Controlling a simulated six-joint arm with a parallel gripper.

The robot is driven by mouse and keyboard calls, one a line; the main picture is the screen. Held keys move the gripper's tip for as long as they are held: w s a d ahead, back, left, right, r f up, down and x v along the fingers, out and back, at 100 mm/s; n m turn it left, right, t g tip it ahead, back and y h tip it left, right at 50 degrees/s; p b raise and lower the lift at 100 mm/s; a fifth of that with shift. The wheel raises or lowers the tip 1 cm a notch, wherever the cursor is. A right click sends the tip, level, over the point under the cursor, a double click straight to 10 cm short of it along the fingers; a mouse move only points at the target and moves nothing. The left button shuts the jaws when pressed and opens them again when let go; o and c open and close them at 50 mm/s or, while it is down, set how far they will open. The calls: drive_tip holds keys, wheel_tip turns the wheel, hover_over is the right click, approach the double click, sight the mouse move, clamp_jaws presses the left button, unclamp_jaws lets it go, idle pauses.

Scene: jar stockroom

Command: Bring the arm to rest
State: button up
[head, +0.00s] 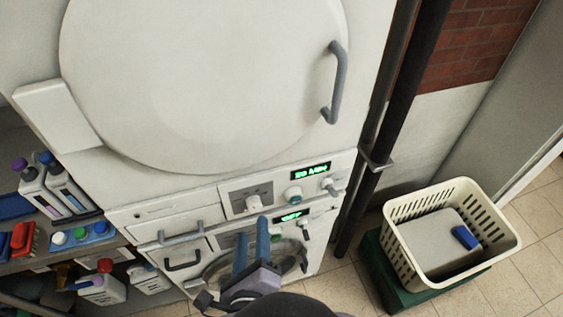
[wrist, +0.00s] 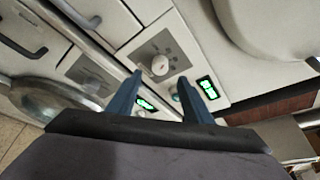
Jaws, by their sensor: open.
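My gripper (head: 252,241) is in the lower middle of the head view, in front of the lower control panel of a white stacked machine. Its two blue fingers are apart, with nothing between them. In the wrist view the gripper (wrist: 166,86) points at the panels, where a white knob (wrist: 160,65) and a green lit display (wrist: 207,88) show beyond the fingertips. I cannot tell whether a finger touches the panel. Part of the lower round door (head: 217,272) is hidden behind my gripper.
The large upper door (head: 200,80) with a grey handle (head: 333,82) is closed. Left stands a shelf (head: 55,252) with bottles. Right, a cream basket (head: 400,228) holding a pale object with a blue part sits on a green base (head: 375,270). Dark vertical pipes (head: 385,140) stand between machine and basket.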

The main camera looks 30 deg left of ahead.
drive_tip(key=w+d+m+g+h, duration=0.1)
drive_tip(key=w+d+m+h, duration=0.5)
drive_tip(key=d+m, duration=0.3)
drive_tip(key=w+d+m+g+h, duration=0.1)
drive_tip(key=w+d+m+h, duration=0.5)
drive_tip(key=d, duration=0.5)
drive_tip(key=s+d+f+n+g+y, duration=0.1)
drive_tip(key=d+n+g, duration=0.4)
drive_tip(key=n, duration=1.3)
drive_tip(key=s+d+f+n+g+y, duration=0.1)
drive_tip(key=s+d+n+g+y, duration=0.2)
drive_tip(key=d+n+g, duration=0.3)
drive_tip(key=s+d+n, duration=0.1)
drive_tip(key=d+n, duration=0.4)
drive_tip(key=n, duration=0.6)
drive_tip(key=shift+s+n+y, duration=0.2)
drive_tip(key=shift+n+y, duration=0.2)
drive_tip(key=shift+f, duration=0.1)
